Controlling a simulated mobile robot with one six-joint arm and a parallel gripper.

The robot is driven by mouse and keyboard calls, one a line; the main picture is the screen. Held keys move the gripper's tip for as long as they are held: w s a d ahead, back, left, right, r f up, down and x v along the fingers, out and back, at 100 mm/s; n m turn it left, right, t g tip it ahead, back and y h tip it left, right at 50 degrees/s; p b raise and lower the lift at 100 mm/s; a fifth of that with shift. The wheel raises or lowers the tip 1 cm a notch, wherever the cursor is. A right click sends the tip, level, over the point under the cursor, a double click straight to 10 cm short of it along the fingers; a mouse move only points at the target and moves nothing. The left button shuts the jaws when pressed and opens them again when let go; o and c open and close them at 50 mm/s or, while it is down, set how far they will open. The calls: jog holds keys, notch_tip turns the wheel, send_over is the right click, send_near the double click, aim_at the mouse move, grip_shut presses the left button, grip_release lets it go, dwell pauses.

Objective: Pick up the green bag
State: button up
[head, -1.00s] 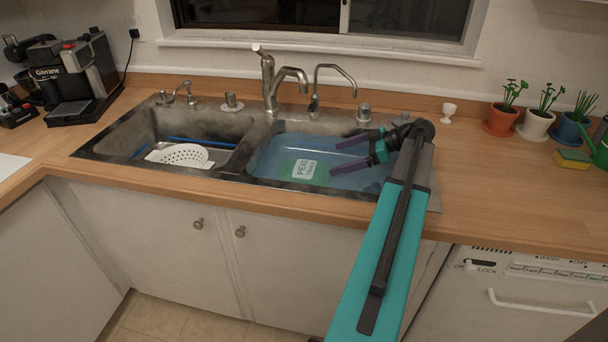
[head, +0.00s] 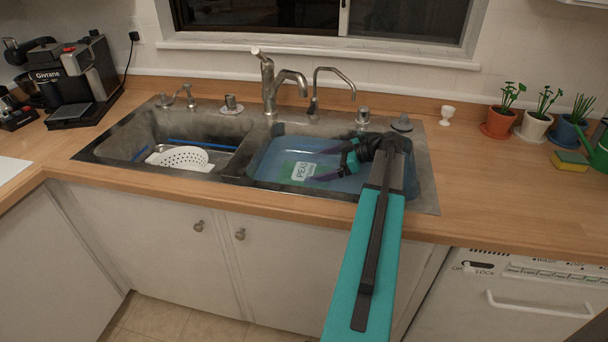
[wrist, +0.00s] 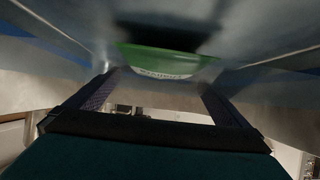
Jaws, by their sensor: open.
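In the wrist view the green bag (wrist: 165,61) is a green band with a strip of white print, ahead of and between my fingers. My gripper (head: 322,165) is over the right part of the same basin, its fingers pointing left toward the bag. It also shows in the wrist view (wrist: 158,88), with its two dark fingers wide apart and nothing held between them. I cannot tell whether a fingertip touches the bag.
The right basin (head: 262,155) looks filled with bluish water. The left basin holds a white strainer (head: 182,157). The faucet (head: 270,85) and a thin spout (head: 315,90) rise behind the basins. Plant pots and a sponge (head: 571,161) stand on the right counter.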

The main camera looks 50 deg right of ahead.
aim_at(305, 170)
dwell(0.3)
jog(key=shift+p+x, duration=0.7)
jog(key=shift+x, duration=1.95)
jog(key=shift+s, duration=0.1)
jog(key=shift+c, duration=0.3)
jog(key=c, duration=1.2)
jog(key=shift+r, duration=0.2)
jog(key=shift+r+b, duration=0.7)
jog(key=shift+r, duration=4.15)
